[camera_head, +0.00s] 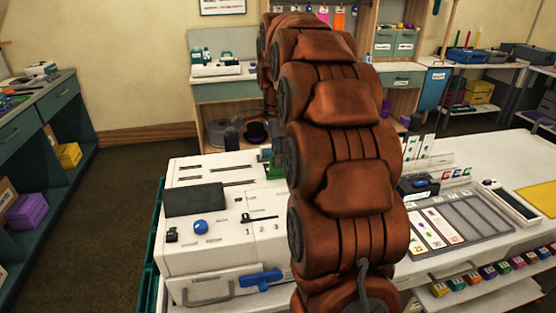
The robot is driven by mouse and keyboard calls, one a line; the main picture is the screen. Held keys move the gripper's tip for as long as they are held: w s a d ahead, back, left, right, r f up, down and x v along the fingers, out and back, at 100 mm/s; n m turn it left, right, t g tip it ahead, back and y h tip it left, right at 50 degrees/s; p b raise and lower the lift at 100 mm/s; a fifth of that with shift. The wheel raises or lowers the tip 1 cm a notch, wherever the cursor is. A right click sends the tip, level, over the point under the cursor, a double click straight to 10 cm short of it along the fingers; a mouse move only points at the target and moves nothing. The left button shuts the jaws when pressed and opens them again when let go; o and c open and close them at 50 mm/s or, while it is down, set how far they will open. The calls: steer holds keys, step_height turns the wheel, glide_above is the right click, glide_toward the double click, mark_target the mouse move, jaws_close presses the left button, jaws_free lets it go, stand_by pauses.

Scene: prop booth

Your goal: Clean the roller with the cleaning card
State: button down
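A white machine (225,262) stands at the left end of the white table. It has a dark panel (194,200), a blue knob (200,227), a slider marked 1, 2, 3 (262,218), top slots and a blue handle (261,280) on its front. No roller can be made out on it. Several cards stand upright in a row (418,148), and printed cards (438,226) lie on a grey sorting tray (487,213). I cannot tell which is the cleaning card. My red-brown arm crosses the middle of the view and hides the table behind it. My gripper does not show.
A dark box with a blue top (418,186) and a white open tray (514,205) stand on the table. Numbered coloured blocks (490,272) line a lower shelf. A yellow mat (538,197) lies at right. The floor at left (110,230) is clear.

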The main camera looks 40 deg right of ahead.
steer(key=shift+r+p, duration=0.75)
steer(key=shift+r, duration=1.8)
steer(key=shift+f, duration=0.1)
step_height(320, 180, down, 6)
steer(key=b, duration=0.3)
steer(key=shift+f, duration=0.15)
stand_by(1.0)
steer(key=shift+r, duration=0.25)
stand_by(0.5)
steer(key=shift+r+p, duration=1)
steer(key=shift+r, duration=1.8)
steer(key=shift+r, duration=0.25)
